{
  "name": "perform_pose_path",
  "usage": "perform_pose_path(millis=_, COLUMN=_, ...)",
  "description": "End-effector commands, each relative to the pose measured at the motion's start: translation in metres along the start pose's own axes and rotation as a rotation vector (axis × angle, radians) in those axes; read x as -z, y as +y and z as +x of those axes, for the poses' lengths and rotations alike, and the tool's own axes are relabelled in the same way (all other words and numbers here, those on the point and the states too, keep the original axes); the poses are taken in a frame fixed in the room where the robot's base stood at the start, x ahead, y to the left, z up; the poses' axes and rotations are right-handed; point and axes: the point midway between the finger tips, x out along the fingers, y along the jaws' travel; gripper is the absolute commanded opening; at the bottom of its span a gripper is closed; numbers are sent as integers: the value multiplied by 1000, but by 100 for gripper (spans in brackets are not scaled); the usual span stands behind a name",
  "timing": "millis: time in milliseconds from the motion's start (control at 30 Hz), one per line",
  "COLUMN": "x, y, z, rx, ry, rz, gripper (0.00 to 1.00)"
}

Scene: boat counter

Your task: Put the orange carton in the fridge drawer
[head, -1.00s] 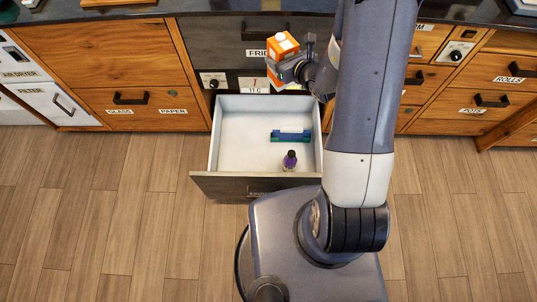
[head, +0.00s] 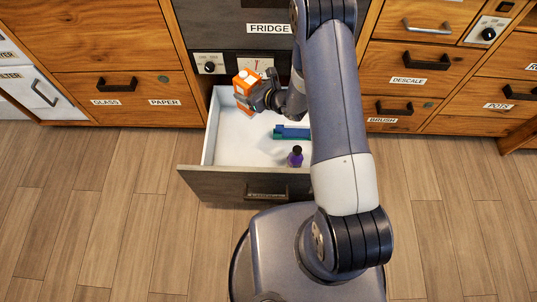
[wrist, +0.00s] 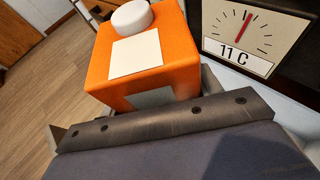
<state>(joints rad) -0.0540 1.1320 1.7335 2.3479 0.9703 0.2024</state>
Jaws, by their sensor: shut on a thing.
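The orange carton (head: 243,81) has a white round cap and a white label. My gripper (head: 257,97) is shut on it. In the wrist view the carton (wrist: 150,58) stands just beyond the gripper's edge, cap up and a little tilted. In the head view the carton appears over the back left part of the open fridge drawer (head: 225,150). I cannot tell whether it touches the drawer floor. The drawer is white inside with a dark front.
A blue and green item (head: 291,132) and a purple bottle with a dark cap (head: 295,157) are in the right part of the drawer. The drawer's left and front floor is clear. A temperature dial reading 11 C (wrist: 245,35) is close behind the carton.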

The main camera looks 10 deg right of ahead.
Motion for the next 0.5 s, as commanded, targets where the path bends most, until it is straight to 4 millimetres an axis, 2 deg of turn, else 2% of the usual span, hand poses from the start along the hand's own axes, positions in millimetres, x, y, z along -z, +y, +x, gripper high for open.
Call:
perform_pose_path(millis=33, x=21, y=5, z=14, rx=-16, ry=-4, rz=-7, gripper=10)
perform_pose_path(millis=500, x=138, y=54, z=95, rx=-162, ry=-6, rz=-63, gripper=10)
